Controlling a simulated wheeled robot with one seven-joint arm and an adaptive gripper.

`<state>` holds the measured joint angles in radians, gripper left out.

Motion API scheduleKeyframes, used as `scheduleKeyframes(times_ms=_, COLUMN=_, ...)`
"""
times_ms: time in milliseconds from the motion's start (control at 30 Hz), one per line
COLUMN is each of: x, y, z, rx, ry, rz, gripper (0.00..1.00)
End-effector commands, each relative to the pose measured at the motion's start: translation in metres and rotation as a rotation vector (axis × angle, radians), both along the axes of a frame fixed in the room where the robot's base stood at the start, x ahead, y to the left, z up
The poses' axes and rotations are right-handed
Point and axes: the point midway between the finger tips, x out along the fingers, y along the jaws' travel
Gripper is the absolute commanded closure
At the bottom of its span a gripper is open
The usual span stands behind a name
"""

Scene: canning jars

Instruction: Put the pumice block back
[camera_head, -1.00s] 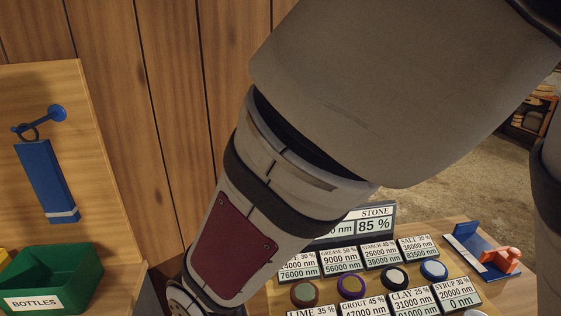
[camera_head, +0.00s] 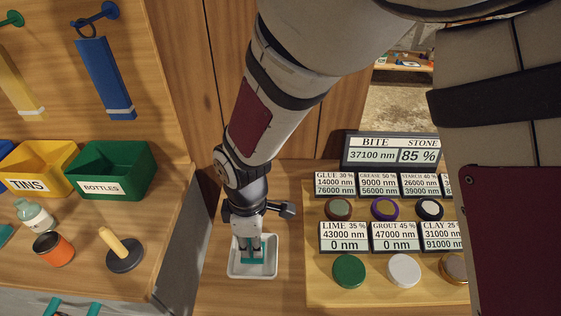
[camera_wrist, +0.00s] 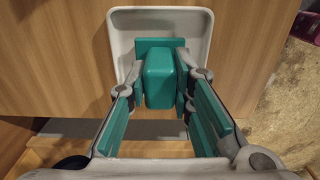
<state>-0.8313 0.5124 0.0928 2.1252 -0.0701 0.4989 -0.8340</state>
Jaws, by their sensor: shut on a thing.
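A teal block (camera_wrist: 160,80), which I take to be the pumice block, is between the teal-padded fingers of my gripper (camera_wrist: 160,88) in the wrist view. My gripper is shut on it. A white dish (camera_wrist: 202,22) with a raised rim lies beyond and around the block in that view. In the head view my gripper (camera_head: 252,250) points down over the white dish (camera_head: 234,272). The block there is mostly hidden by the fingers. I cannot tell whether the block touches the dish floor.
A board of round-topped jars and labels (camera_head: 348,270) is right of the dish, below a display (camera_head: 390,150) reading BITE 37100 nm, STONE 85 %. At left are a green BOTTLES bin (camera_head: 130,165), a yellow TINS bin (camera_head: 45,160), an orange jar (camera_head: 54,250) and a handled tool (camera_head: 124,255).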

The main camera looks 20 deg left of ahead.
Motion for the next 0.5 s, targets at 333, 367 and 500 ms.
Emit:
scheduleKeyframes(times_ms=333, x=0.0001, y=-0.0001, z=-0.0037, rx=0.0, ry=0.0, rz=-0.001, gripper=0.61)
scheduleKeyframes(times_ms=367, x=0.0, y=-0.0001, z=-0.0037, rx=0.0, ry=0.0, rz=-0.001, gripper=0.59)
scheduleKeyframes(times_ms=500, x=0.0, y=-0.0001, z=-0.0036, rx=0.0, ry=0.0, rz=-0.001, gripper=0.59)
